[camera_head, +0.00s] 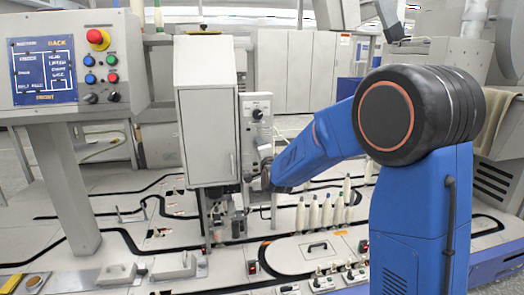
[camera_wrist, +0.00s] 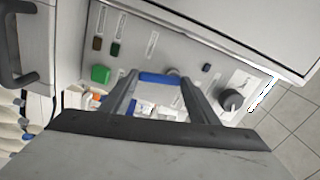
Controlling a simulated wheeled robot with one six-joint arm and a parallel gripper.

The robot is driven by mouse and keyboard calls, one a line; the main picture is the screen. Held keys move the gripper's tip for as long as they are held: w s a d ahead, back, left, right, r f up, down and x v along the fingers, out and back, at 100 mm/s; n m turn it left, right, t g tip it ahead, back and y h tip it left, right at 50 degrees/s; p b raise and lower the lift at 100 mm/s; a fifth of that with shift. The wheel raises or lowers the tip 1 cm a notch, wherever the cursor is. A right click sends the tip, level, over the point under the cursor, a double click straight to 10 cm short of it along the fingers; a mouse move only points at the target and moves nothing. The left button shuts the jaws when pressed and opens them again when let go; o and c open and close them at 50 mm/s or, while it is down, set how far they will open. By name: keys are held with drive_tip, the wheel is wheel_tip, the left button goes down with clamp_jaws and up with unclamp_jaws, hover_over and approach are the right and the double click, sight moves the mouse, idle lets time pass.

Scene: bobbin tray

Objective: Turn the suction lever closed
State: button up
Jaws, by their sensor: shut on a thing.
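The suction lever shows in the wrist view as a short blue bar (camera_wrist: 158,79) in front of a pale control panel (camera_wrist: 172,45). My gripper (camera_wrist: 158,84) has one dark finger at each end of this bar and is shut on it. How far the lever is turned cannot be told. In the head view my gripper (camera_head: 256,178) is at the lower part of the narrow grey control panel (camera_head: 256,135), right of a tall pale cabinet (camera_head: 206,130). The lever cannot be made out there.
A black knob (camera_wrist: 230,98) and a green button (camera_wrist: 100,74) are on the panel near my fingers. Several white bobbins (camera_head: 326,210) stand below my arm on the right. A control box with a red emergency button (camera_head: 97,37) stands at the left.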

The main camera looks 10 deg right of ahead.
drive_tip(key=shift+a+f+m, duration=0.1)
drive_tip(key=shift+a+m, duration=0.05)
drive_tip(key=shift+m, duration=0.95)
drive_tip(key=o, duration=1)
drive_tip(key=shift+o, duration=0.2)
drive_tip(key=shift+s, duration=0.1)
drive_tip(key=s, duration=1.7)
drive_tip(key=shift+s, duration=0.2)
